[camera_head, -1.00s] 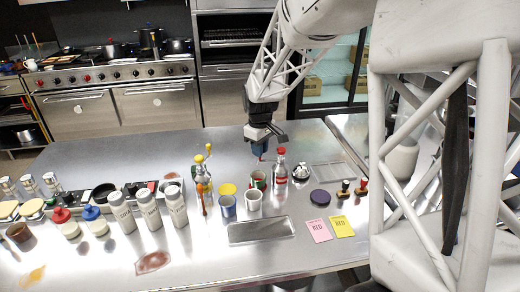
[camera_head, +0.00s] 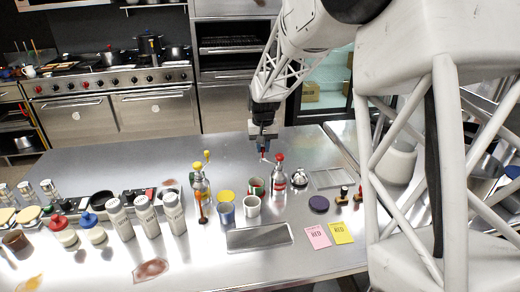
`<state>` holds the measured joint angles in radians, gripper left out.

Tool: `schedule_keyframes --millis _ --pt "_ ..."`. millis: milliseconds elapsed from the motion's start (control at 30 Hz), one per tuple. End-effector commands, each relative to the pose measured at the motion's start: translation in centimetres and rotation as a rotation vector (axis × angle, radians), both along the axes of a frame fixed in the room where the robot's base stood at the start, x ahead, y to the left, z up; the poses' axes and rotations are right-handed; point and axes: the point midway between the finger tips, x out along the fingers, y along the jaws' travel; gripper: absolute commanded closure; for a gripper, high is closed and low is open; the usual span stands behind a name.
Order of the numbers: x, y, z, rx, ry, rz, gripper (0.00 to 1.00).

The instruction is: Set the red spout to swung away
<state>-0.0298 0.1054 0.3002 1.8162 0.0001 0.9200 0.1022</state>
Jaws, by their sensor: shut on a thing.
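The metal bottle (camera_head: 279,181) with a red top stands upright at the middle right of the counter. Its red spout (camera_head: 263,154) reaches out to the left of the bottle, with a thin pale part below my gripper. My gripper (camera_head: 263,149) is above and just left of the bottle's top, pointing down, shut on the spout's red end. The jaws partly hide that end, and the exact contact is too small to see. A similar bottle with a yellow top (camera_head: 199,184) stands to the left.
Shakers (camera_head: 147,217) stand at left. The counter behind the bottles is clear.

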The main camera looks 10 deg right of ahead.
Motion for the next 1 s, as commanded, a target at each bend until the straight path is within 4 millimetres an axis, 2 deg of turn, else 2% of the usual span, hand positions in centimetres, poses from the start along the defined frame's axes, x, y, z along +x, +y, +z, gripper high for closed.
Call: schedule_keyframes --millis 200,400,967,1000 --pt "0.7 -1.0 0.1 0.000 -0.001 -0.161 1.00" --pt "1.0 -1.5 0.0 0.000 0.000 -0.252 1.00" --pt "1.1 -1.8 0.0 0.000 0.000 -0.293 1.00" --pt "1.1 -1.8 0.0 0.000 0.000 -0.292 0.77"
